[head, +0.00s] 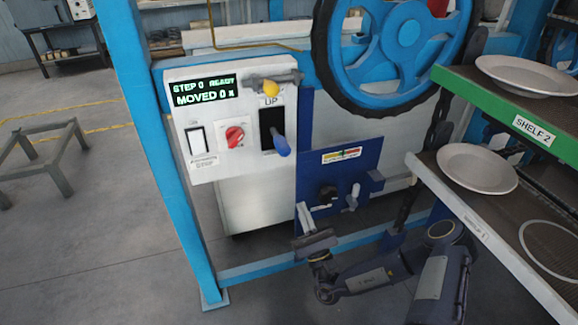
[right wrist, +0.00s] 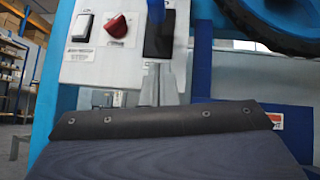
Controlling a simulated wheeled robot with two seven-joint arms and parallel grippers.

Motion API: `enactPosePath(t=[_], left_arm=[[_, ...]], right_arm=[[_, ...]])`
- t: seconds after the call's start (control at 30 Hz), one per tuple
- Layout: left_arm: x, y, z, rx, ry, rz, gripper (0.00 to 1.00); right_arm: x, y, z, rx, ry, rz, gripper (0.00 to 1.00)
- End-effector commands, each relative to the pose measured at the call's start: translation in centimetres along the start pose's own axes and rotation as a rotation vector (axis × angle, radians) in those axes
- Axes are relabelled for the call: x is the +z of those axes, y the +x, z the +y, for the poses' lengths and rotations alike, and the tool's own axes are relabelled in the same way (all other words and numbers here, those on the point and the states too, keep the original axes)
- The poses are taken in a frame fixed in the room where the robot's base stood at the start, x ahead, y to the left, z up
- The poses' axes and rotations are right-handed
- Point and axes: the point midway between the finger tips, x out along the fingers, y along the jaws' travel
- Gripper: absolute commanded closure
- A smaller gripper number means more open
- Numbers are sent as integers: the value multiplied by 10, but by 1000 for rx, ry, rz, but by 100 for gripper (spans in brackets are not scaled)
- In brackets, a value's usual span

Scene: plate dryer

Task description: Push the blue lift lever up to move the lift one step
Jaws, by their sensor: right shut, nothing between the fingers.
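The blue lift lever (head: 281,145) sticks out low from a black slot under the UP label on the white control panel (head: 205,165). It also shows at the top of the right wrist view (right wrist: 156,12). My right gripper (head: 303,214) is below the panel and lower than the lever, apart from it. Its fingers (right wrist: 165,92) are shut and empty, pointing up toward the lever. My left gripper is not in view.
A red knob (head: 235,136) and a white switch (head: 197,140) sit left of the lever. A yellow-ended handle (head: 271,87) is above it. A blue plate (head: 340,170) with small levers is at lower right. Shelves with plates (head: 477,168) stand at right.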

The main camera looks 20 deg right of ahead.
Motion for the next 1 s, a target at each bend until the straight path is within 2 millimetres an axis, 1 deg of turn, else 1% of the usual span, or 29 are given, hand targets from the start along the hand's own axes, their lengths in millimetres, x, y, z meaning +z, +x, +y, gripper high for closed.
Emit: enactPosePath(t=[0.23, 0.37, 0.47, 0.7, 0.8, 0.9, 1.0], left_arm=[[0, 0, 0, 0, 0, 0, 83], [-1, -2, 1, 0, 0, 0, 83], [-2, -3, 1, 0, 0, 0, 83], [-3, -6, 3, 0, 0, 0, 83], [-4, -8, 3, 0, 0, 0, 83], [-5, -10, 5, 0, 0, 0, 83], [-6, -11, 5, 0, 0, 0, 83]], right_arm=[[1, 3, 1, 4, 1, -2, 100], [1, 15, 1, 4, 0, -4, 100], [2, 33, 1, 6, 1, -6, 100], [3, 86, 1, 6, 0, -7, 100], [3, 105, 1, 5, 2, -6, 100], [16, 116, 1, 6, 2, -4, 100], [24, 123, 1, 5, 2, -3, 100]])
